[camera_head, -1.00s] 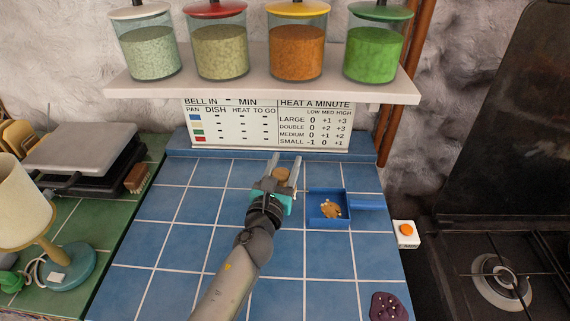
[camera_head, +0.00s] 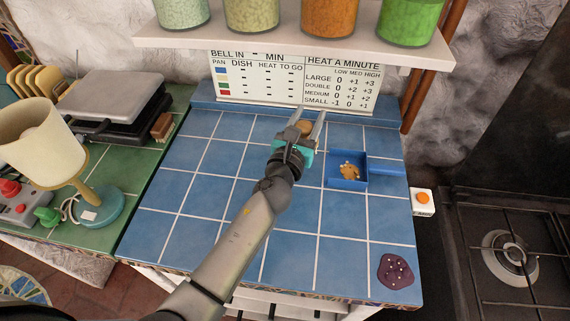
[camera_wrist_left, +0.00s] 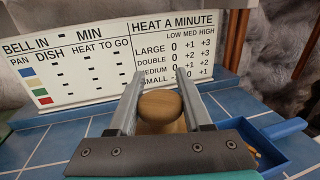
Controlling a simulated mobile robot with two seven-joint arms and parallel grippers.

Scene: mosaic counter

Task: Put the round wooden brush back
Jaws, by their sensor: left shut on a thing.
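The round wooden brush (camera_head: 305,127) shows as a brown rounded knob between the fingers of my left gripper (camera_head: 310,115). The left gripper is shut on it, over the back part of the blue-tiled counter. In the left wrist view the brush's smooth wooden top (camera_wrist_left: 160,104) sits between the two grey fingers (camera_wrist_left: 161,92), with a paler wooden part below it. Its underside is hidden by the gripper, so I cannot tell whether it touches the tiles. My right gripper is out of view.
A blue dustpan (camera_head: 333,172) with crumbs (camera_head: 349,171) lies right of the gripper; its handle points right. The chart board (camera_head: 290,78) stands behind, under the jar shelf (camera_head: 290,45). A purple pad (camera_head: 397,271) lies at front right. The front tiles are mostly clear.

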